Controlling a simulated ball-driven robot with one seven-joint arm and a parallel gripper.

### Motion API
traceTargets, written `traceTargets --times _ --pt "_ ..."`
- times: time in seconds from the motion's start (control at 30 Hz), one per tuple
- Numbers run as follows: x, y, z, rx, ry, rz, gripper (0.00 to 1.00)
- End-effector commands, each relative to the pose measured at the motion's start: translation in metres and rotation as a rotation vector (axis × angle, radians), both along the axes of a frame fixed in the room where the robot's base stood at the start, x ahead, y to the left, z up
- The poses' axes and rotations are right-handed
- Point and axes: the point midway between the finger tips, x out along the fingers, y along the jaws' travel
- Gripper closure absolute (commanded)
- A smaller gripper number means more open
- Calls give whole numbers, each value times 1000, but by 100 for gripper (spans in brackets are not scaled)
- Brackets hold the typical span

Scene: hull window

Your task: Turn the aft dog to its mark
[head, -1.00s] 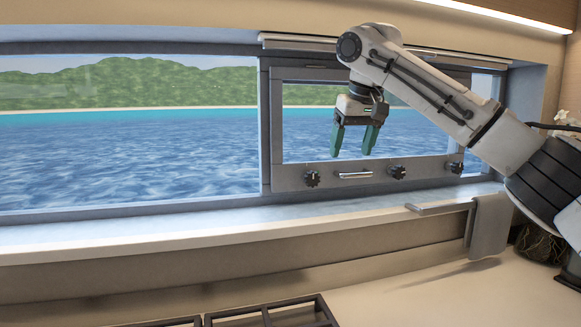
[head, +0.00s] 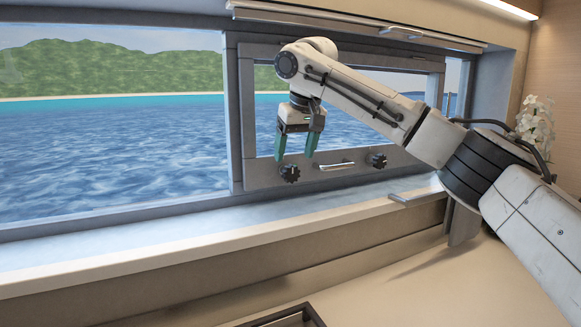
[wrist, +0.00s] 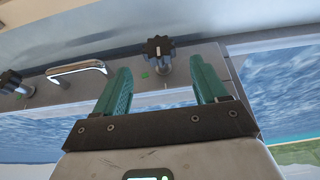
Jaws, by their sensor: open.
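A black dog knob (head: 290,173) with a white line on it sits at the left of the hinged window's lower rail. A second knob (head: 376,160) sits further right on that rail; which of them is the aft dog I cannot tell. My gripper (head: 295,158) is open, with green fingers pointing down close to the left knob. In the wrist view that knob (wrist: 158,47) lies just beyond the fingertips, between them and nearer the right finger. A small green mark (wrist: 145,75) shows beside it. The second knob (wrist: 10,82) is at the left edge there.
A metal handle (head: 325,165) lies between the two knobs; it also shows in the wrist view (wrist: 76,68). The sill (head: 220,232) below the window is clear. A grey bracket or rail (head: 418,195) projects at the right, under my arm. White flowers (head: 536,118) stand at far right.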

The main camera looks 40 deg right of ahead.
Motion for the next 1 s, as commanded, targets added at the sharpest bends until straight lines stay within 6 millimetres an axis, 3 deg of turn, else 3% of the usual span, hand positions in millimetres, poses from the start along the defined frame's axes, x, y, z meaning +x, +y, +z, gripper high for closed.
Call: traceTargets --times 0.3,0.73,1.0 --pt "17 -5 -42 0 1 -1 28" --pt "20 -6 -50 0 0 0 28" --pt "20 -6 -50 0 -1 0 54"
